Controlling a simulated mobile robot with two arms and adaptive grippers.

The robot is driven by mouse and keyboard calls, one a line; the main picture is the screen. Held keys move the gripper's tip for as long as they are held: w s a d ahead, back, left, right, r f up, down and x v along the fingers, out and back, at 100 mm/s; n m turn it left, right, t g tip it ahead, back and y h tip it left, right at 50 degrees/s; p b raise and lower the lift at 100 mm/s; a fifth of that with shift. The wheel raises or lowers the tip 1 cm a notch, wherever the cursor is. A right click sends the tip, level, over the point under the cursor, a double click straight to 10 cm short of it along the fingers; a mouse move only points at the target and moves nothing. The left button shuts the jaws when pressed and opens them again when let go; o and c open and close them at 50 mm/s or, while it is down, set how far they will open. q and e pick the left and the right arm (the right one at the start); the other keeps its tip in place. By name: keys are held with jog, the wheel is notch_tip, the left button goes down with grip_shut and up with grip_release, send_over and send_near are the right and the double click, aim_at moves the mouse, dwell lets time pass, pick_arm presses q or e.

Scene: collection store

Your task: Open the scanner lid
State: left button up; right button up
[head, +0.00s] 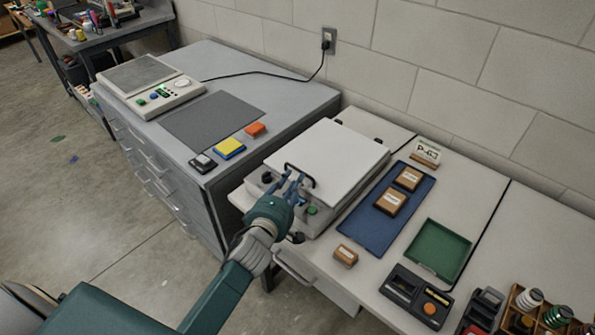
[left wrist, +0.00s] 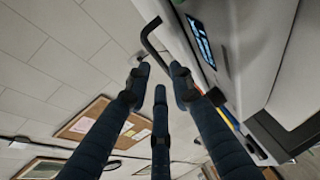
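The scanner (head: 318,222) stands on the light bench, its white lid (head: 330,158) lying flat and down over it. A black bar handle (head: 300,173) is at the lid's front edge; it also shows in the left wrist view (left wrist: 150,42). My left gripper (head: 290,184) is at this handle, its dark blue fingers apart. In the left wrist view, the fingertips (left wrist: 160,82) are close to the handle's bent end; I cannot tell whether they touch it. A green button (head: 312,211) is on the scanner's front. My right gripper is not in view.
Right of the scanner are a blue tray (head: 358,222) with small labelled boxes, a green tray (head: 438,250) and a small box (head: 345,256). A grey cabinet (head: 215,75) on the left bears a console (head: 150,85) and a dark mat (head: 212,120). A block wall stands behind.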

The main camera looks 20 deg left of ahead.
aim_at(299, 170)
pick_arm(q)
jog(key=w, duration=0.3)
jog(key=w+f, duration=0.1)
jog(key=shift+w+a, duration=0.15)
jog(key=shift+w, duration=0.25)
grip_shut()
